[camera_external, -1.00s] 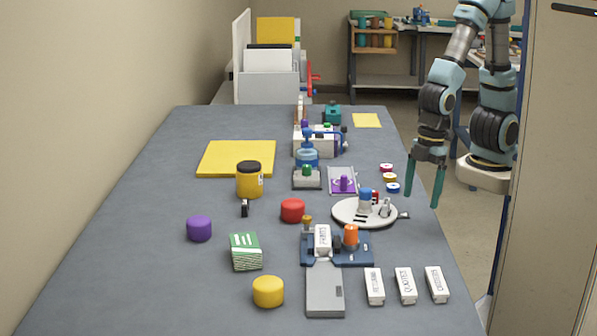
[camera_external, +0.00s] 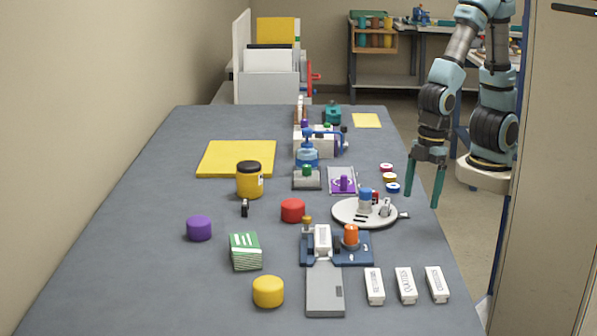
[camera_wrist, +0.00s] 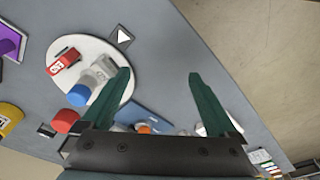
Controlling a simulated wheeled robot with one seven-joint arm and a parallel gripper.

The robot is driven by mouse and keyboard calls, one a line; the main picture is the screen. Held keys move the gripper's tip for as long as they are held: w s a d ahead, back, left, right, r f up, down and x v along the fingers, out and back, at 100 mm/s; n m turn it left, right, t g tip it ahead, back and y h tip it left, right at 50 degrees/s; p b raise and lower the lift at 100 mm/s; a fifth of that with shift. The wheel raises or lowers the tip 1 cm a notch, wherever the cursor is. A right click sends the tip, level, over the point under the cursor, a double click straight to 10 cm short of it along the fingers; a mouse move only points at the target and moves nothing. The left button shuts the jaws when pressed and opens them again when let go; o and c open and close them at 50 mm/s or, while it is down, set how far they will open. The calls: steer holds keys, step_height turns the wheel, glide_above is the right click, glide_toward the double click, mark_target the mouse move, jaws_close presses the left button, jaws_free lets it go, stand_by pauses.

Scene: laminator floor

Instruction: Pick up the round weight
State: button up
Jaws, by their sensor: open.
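Three squat round pieces lie on the grey table: a purple one (camera_external: 199,228) at left, a red one (camera_external: 293,210) near the middle and a yellow one (camera_external: 268,291) at the front. I cannot tell which is the round weight. A red round piece (camera_wrist: 66,121) also shows in the wrist view, left of my gripper. My gripper (camera_external: 424,200) is open and empty, pointing down near the table's right edge, right of all three. Its green fingers stand apart in the wrist view (camera_wrist: 159,73), with nothing between them.
A white round plate (camera_external: 350,218) carrying small items lies left of my gripper. A blue fixture (camera_external: 362,250) with an orange knob stands in front of it. White labelled blocks (camera_external: 406,286) lie front right. A yellow jar (camera_external: 249,182) and a green-white block (camera_external: 245,251) stand left.

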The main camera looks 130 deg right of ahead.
stand_by(0.4)
steer(key=shift+o, duration=0.5)
steer(key=shift+w+d+r, duration=0.1)
steer(key=shift+w+d, duration=0.1)
steer(key=shift+w, duration=0.1)
steer(key=w+d+r+p, duration=0.2)
steer(key=w+d+r, duration=0.1)
steer(key=w+d, duration=0.85)
steer(key=r+g, duration=0.1)
steer(key=g, duration=0.1)
glide_above(293, 202)
steer(key=shift+s+p, duration=0.15)
steer(key=shift+p, duration=0.25)
steer(key=shift+d+f, duration=0.2)
step_height(293, 202, down, 10)
steer(key=p, duration=0.3)
steer(key=shift+a, duration=0.1)
jaws_close()
